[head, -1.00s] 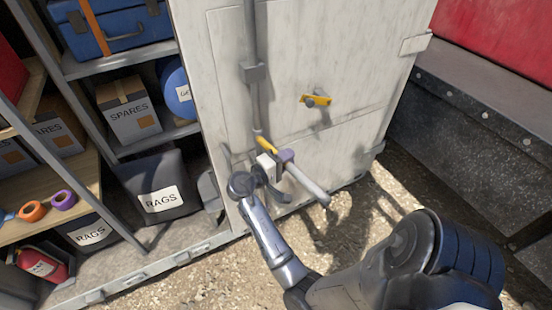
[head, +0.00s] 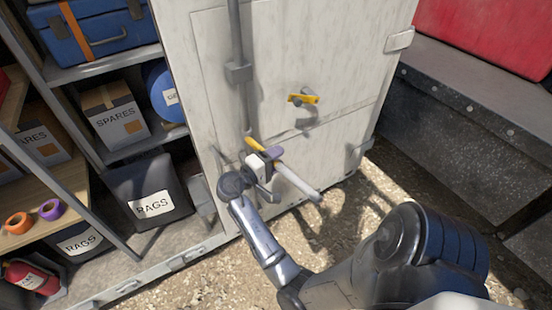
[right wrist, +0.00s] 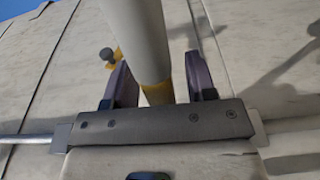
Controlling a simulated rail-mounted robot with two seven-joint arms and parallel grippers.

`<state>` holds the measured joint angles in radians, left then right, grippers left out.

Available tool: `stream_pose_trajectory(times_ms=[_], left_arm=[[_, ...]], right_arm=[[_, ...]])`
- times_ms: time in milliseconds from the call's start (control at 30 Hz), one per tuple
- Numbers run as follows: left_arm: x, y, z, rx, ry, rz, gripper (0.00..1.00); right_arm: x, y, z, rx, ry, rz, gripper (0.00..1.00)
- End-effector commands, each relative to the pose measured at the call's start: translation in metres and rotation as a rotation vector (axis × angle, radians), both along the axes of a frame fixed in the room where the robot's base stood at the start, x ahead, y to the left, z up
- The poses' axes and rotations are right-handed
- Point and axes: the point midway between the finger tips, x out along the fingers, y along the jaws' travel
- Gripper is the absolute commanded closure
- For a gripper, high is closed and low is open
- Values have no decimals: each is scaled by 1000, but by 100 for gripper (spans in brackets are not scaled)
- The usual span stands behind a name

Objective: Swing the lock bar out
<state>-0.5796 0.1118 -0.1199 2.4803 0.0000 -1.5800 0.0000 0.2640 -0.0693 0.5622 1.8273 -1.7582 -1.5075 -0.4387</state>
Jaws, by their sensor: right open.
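The lock bar (head: 236,72) is a grey upright rod on the pale, scuffed door. At its lower end are a yellow band (head: 250,141) and a pale handle (head: 303,185) that slants down to the right. My right gripper (head: 268,157) is at the handle just below the yellow band. In the right wrist view, its open purple-grey fingers (right wrist: 158,82) stand on either side of the pale bar (right wrist: 146,40), with a gap wider on the right. The yellow band (right wrist: 157,92) is close to the palm. My left gripper is out of view.
A yellow catch (head: 303,98) sits on the door (head: 345,50), right of the rod. Shelves at left hold a SPARES box (head: 117,112), a RAGS bin (head: 150,188) and a blue case (head: 100,25). A dark step (head: 460,120) stands at right. Gravel ground lies below.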

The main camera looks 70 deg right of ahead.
Motion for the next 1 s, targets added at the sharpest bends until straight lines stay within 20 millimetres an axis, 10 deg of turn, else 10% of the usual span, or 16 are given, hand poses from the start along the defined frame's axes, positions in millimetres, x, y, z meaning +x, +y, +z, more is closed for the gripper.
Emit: stream_pose_trajectory(times_ms=[1000], left_arm=[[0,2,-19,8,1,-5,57]], right_arm=[[71,114,-1,1,0,1,49]])
